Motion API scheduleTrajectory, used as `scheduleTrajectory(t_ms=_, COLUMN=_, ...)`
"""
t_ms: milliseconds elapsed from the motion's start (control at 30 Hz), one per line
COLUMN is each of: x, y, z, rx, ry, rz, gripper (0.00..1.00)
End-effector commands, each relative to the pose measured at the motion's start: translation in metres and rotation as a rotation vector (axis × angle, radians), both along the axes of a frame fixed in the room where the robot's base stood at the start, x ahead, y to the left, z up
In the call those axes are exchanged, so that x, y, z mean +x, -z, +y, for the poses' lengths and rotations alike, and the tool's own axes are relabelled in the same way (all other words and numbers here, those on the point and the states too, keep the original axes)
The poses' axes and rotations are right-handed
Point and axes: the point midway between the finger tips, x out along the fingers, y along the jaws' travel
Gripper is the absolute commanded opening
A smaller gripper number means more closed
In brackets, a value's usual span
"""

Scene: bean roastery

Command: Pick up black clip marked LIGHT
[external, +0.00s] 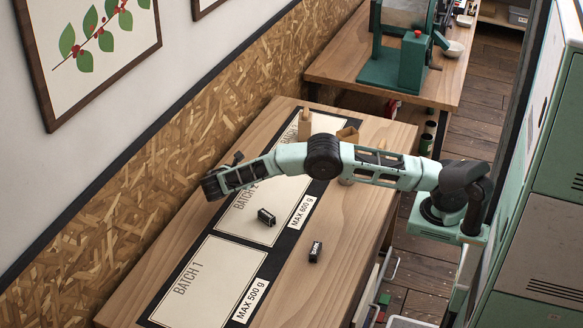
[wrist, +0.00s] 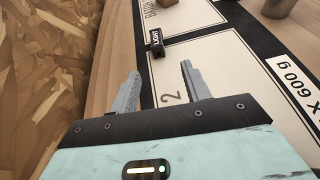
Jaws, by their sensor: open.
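The black clip marked LIGHT (wrist: 157,50) is in the wrist view, on the mat's dark band by the upper edge of the Batch 2 panel. Its white label reads LIGHT. My gripper (wrist: 160,80) is open and empty, its two grey fingers apart over the left side of the panel, short of the clip. In the external view my gripper end (external: 213,187) is low over the mat's left edge; its fingers are not clear there. Two more black clips show there: one on the Batch 2 panel (external: 266,217), one on bare wood (external: 315,252). Their labels are too small to read.
The long mat with its Batch 1 panel (external: 205,285) lies on a wooden table (external: 150,270) beside a chipboard wall (external: 130,165). A wooden block (external: 305,124) and a small wooden box (external: 347,135) stand farther back. A green machine (external: 405,60) stands on another table.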

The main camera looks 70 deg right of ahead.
Motion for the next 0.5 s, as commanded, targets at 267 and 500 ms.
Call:
scheduleTrajectory(t_ms=267, x=-0.005, y=0.02, z=-0.056, rx=0.003, ry=0.003, rz=0.003, gripper=0.47)
scheduleTrajectory(t_ms=500, x=-0.007, y=0.035, z=-0.089, rx=0.004, ry=0.002, rz=0.0, gripper=0.47)
